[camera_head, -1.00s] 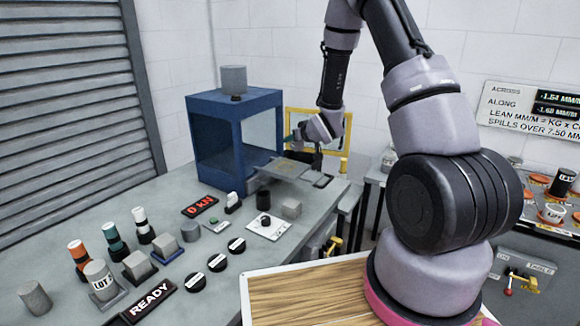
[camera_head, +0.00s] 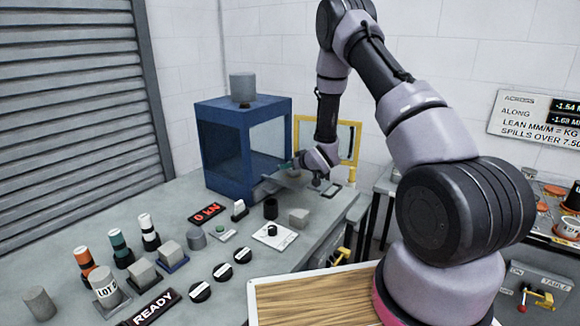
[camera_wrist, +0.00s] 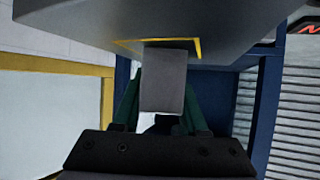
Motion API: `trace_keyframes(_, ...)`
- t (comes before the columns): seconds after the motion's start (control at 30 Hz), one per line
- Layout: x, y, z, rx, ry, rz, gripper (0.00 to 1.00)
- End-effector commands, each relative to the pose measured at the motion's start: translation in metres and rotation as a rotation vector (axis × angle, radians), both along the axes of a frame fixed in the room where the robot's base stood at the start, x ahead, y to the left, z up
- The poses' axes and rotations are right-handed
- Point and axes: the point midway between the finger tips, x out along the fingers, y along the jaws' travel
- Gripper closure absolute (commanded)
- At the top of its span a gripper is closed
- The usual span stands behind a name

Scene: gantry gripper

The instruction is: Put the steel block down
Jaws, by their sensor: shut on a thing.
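The grey steel block (camera_wrist: 163,82) is held between the dark green fingers of my gripper (camera_wrist: 162,100) in the wrist view. The block's far end is at a grey slab (camera_wrist: 70,35) with a yellow corner outline around that spot; I cannot tell whether they touch. In the head view my gripper (camera_head: 287,166) is low over the slab, in front of the right side of the blue press (camera_head: 222,187). The block is too small and hidden to make out there.
A yellow frame (camera_head: 347,142) stands behind my gripper. The READY sign (camera_head: 150,307) lies at the front.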

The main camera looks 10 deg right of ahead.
Motion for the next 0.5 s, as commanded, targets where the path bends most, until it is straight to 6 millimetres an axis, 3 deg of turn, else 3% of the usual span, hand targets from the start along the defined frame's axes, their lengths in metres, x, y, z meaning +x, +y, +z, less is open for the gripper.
trace_keyframes(0.33,0.0008,-0.0007,-0.0022,0.001,-0.002,-0.002,1.0)
trace_keyframes(0.37,0.0005,-0.0009,-0.0033,0.0,-0.001,-0.002,0.54)
trace_keyframes(0.4,0.0005,-0.0008,-0.0029,0.0,-0.001,-0.002,0.39)
trace_keyframes(0.43,0.0005,-0.0008,-0.0028,0.0,-0.001,-0.002,0.28)
trace_keyframes(0.5,0.0005,-0.0008,-0.0028,0.0,-0.001,-0.002,0.28)
